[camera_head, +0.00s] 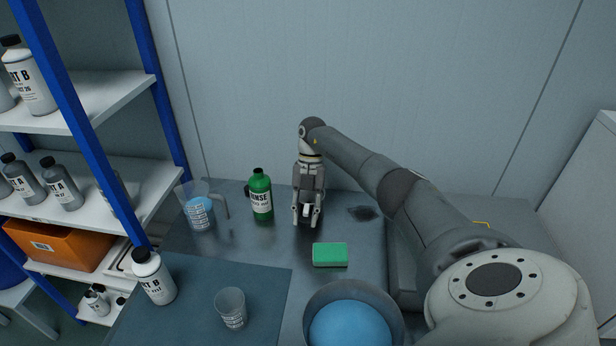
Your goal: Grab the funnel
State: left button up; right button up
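My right gripper (307,222) points down at the back of the grey worktop, just right of a green bottle (261,196). Its fingertips are low, near the worktop surface. Something dark shows between the fingers, but I cannot tell whether it is a gripper part or a held thing. I cannot clearly make out a funnel. A dark flat patch (362,213) lies on the worktop to the right of the gripper; its nature is unclear. My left gripper is not in view.
A jug with blue liquid (200,213) stands left of the green bottle. A green sponge (330,255), a bowl of blue liquid (351,325), a clear beaker (231,308) and a white bottle (153,277) are nearer. Shelves (90,195) stand at left.

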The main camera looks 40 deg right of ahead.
grip_shut()
jog(key=shift+r, duration=0.1)
